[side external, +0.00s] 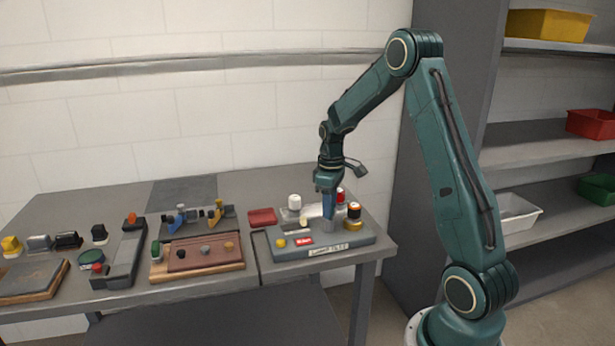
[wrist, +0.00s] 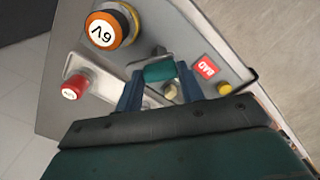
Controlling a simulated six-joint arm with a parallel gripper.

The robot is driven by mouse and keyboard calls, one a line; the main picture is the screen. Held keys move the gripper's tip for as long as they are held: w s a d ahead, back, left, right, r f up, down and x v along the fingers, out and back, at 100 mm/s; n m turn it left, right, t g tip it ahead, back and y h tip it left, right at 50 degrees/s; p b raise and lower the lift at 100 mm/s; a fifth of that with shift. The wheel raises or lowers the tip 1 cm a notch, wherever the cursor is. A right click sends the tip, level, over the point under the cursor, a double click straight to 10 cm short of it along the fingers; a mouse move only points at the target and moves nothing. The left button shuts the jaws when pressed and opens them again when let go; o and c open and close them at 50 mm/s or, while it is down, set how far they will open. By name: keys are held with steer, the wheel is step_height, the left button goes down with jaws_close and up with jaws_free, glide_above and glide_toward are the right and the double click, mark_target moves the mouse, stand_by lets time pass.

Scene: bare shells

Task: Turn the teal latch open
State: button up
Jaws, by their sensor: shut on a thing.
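The teal latch (wrist: 160,72) shows in the wrist view as a short teal block on the grey panel, between the tips of my two blue fingers. My gripper (wrist: 159,84) is shut on it. In the side view my gripper (side external: 328,222) points straight down onto the grey panel box (side external: 345,244) at the table's right end. The latch is hidden behind the fingers there. How far the latch is turned I cannot tell.
Close to my fingers on the panel are an orange-ringed knob marked 6V (wrist: 104,31), a red cap (wrist: 73,88), a red label (wrist: 206,67) and a yellow button (wrist: 224,88). Other fixtures, including a brown board (side external: 200,254), fill the table to the left.

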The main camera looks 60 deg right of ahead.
steer(key=n, duration=0.3)
steer(key=shift+n, duration=2.2)
steer(key=o, duration=1)
steer(key=shift+r, duration=0.2)
step_height(320, 180, up, 14)
steer(key=shift+f, duration=0.25)
